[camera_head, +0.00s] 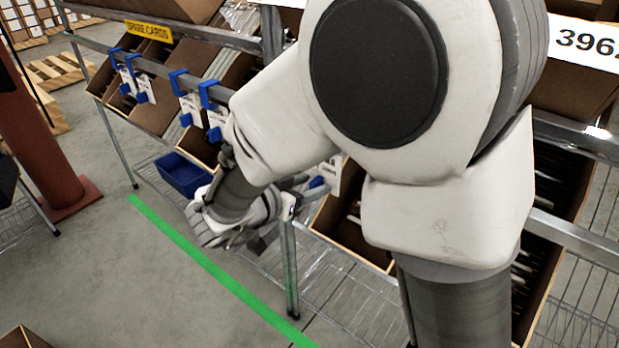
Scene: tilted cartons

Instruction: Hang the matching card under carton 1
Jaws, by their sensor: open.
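White cards hang from blue hooks on the rack's rail at upper left: one pair (137,80) and a nearer pair (203,112). Their print is too small to read. Another white card (332,174), partly hidden, shows just right of my gripper, with a blue piece beside it. Tilted brown cartons stand along the rack, one at far left (160,88) and one low in the middle (352,240). I cannot tell which is carton 1. A large label (583,42) reading "3962", cut off, is at upper right. My gripper (280,222) is open near the rack's front post, mostly hidden by its wrist.
A yellow "SPARE CARDS" sign (148,30) is on the upper left carton. A blue bin (183,174) sits on the lower wire shelf. A green floor line (215,268) runs along the rack's front.

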